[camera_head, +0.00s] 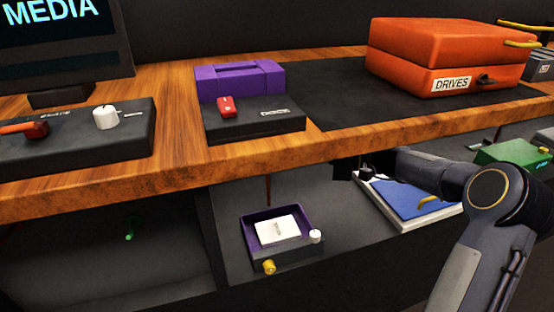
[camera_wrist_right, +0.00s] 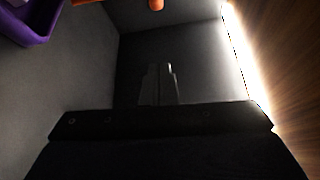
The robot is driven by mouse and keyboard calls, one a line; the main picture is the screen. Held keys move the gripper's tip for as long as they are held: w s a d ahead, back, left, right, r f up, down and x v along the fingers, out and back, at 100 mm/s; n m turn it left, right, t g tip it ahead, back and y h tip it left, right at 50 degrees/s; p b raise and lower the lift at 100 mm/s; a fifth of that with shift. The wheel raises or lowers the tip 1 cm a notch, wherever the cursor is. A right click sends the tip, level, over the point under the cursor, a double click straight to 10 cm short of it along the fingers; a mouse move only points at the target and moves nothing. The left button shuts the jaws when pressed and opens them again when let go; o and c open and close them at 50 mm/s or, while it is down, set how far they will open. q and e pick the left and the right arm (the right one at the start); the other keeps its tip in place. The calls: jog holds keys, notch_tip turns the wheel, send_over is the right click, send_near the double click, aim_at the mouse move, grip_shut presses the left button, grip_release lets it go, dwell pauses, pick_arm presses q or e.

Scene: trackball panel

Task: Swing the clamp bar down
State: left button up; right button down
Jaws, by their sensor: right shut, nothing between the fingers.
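A purple tray (camera_head: 249,238) holding a white labelled block (camera_head: 278,230) sits on the lower shelf under the desk. A thin reddish-brown upright bar (camera_head: 268,190) rises behind it, its top hidden by the desk edge; it may be the clamp bar. In the right wrist view, the purple tray's edge (camera_wrist_right: 38,28) is at top left and orange parts (camera_wrist_right: 155,4) are cut off at the top. My right gripper (camera_head: 345,170) is under the desk edge, right of the tray and apart from it. Its fingers (camera_wrist_right: 158,82) are together and empty. My left gripper is out of view.
The wooden desk edge (camera_head: 270,152) overhangs the shelf. A blue-topped book or pad (camera_head: 405,196) lies below my right forearm. An orange DRIVES case (camera_head: 440,60) stands above.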

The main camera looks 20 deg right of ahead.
aim_at(267, 184)
jog(key=b+x, duration=0.4)
jog(key=x, duration=0.7)
jog(key=s, duration=0.2)
jog(key=s+b, duration=0.1)
jog(key=s, duration=0.1)
jog(key=shift+s+d+r, duration=0.15)
jog(key=shift+s+r, duration=0.05)
jog(key=shift+s, duration=0.1)
